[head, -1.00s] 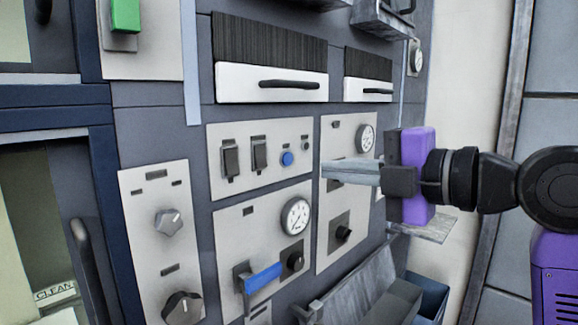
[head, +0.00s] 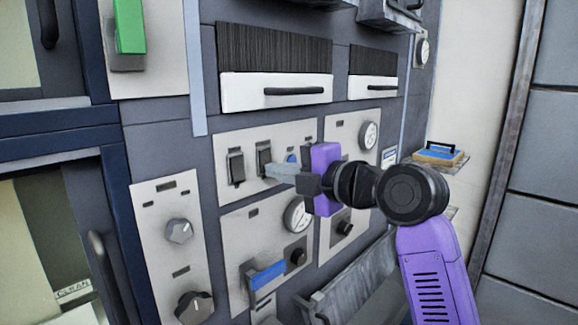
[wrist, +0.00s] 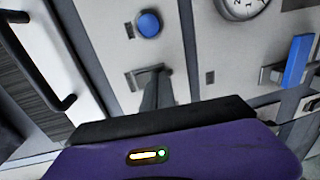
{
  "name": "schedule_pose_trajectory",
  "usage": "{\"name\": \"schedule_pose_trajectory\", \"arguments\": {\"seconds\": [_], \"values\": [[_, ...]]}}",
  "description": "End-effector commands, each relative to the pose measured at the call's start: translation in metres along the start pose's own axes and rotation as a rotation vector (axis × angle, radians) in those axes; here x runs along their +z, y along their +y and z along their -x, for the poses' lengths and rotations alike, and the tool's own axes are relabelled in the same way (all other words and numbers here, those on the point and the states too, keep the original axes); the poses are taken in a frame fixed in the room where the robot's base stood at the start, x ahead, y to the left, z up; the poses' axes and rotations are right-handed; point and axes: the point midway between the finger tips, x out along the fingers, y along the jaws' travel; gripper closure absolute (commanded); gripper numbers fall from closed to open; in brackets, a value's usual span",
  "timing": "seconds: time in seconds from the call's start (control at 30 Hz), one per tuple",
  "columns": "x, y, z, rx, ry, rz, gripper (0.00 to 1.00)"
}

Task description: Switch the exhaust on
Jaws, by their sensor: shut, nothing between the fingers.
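The upper control panel (head: 222,200) carries two dark rocker switches, the left one (head: 236,167) and the right one (head: 263,157), and a blue round button (head: 292,159), partly covered by my gripper. I cannot read which one is the exhaust. My gripper (head: 270,168) is shut and empty, its tips pointing left at the lower part of the right switch. Whether they touch it I cannot tell. In the wrist view the blue button (wrist: 149,24) is clear, and a dark upright shape below it meets the gripper body; switch and fingers are hard to tell apart there.
Below are a dial gauge (head: 298,215), a blue lever handle (head: 266,279) and a dark knob (head: 297,257). A left panel has two rotary knobs (head: 179,231). White drawer fronts (head: 240,94) sit above. A shelf at the right holds a blue-and-tan object (head: 440,154).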

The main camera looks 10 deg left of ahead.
Motion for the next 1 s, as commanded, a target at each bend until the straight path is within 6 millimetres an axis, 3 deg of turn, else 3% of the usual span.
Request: {"name": "schedule_pose_trajectory", "arguments": {"seconds": [1.0], "values": [[-0.0066,-0.0049,-0.0063,0.035,0.002,0.001,1.00]]}}
